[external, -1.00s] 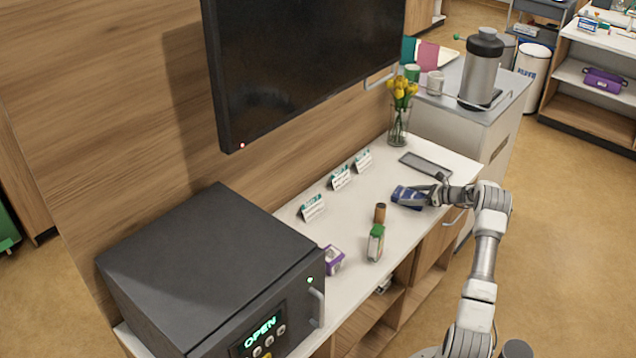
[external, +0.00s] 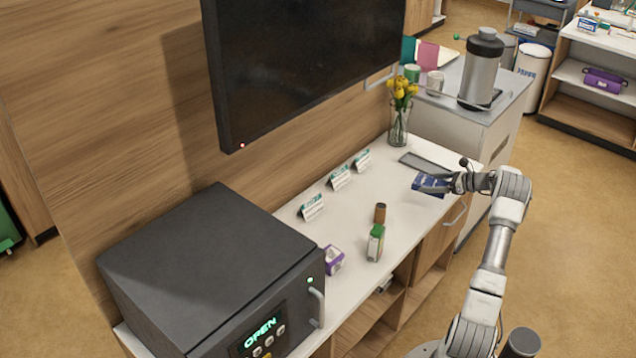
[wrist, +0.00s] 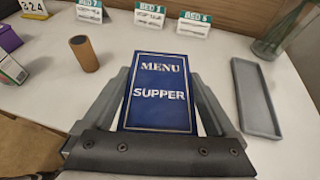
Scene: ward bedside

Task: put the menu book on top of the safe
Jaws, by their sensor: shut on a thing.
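The menu book (wrist: 160,92) is dark blue with white "MENU" and "SUPPER" lettering. My gripper (external: 448,183) is shut on it, with a finger along each side of the book in the wrist view (wrist: 160,100). In the external view the blue menu book (external: 430,184) is held over the right end of the white counter, near its front edge. The safe (external: 205,265) is a dark grey box at the left end of the counter, with a flat, bare top. Its front panel shows a green "OPEN" display.
Between book and safe stand a brown cylinder (external: 380,213), a green-and-white box (external: 375,242), a purple box (external: 333,260) and bed cards (external: 340,178). A grey tray (wrist: 256,97) and flower vase (external: 399,125) are near the book. A dark screen (external: 300,60) overhangs the counter.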

